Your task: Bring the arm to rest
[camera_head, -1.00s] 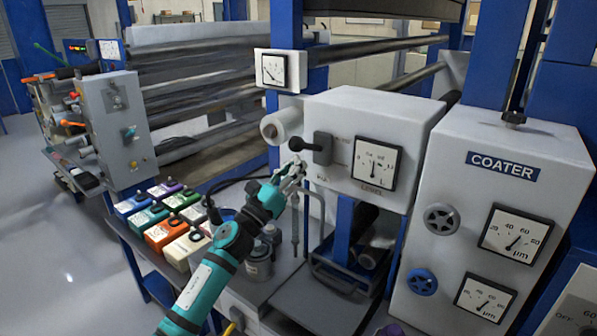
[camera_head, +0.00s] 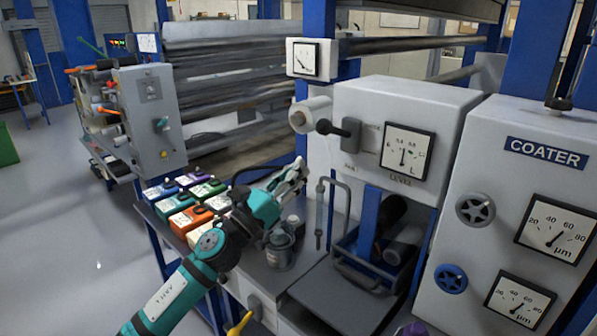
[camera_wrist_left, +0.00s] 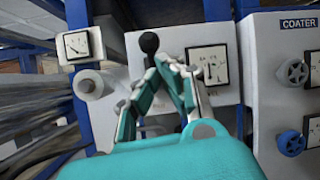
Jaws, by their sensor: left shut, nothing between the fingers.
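My left arm, teal and dark grey, comes in from the lower left in the head view. Its gripper (camera_head: 297,169) is held in the air above the bench, left of the level box (camera_head: 405,105). The gripper also shows in the left wrist view (camera_wrist_left: 172,60), with its fingertips together and nothing between them. In that view the fingertips overlap the front of the level box, and the black-knobbed lever (camera_wrist_left: 149,44) shows just left of them. My right gripper is not in view.
Several coloured boxes (camera_head: 186,205) and a metal jar (camera_head: 279,250) stand on the bench close to the left arm. The coater cabinet (camera_head: 520,220) is at the right. A bent pipe (camera_head: 338,185) stands right of the gripper. Open floor (camera_head: 60,220) lies at left.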

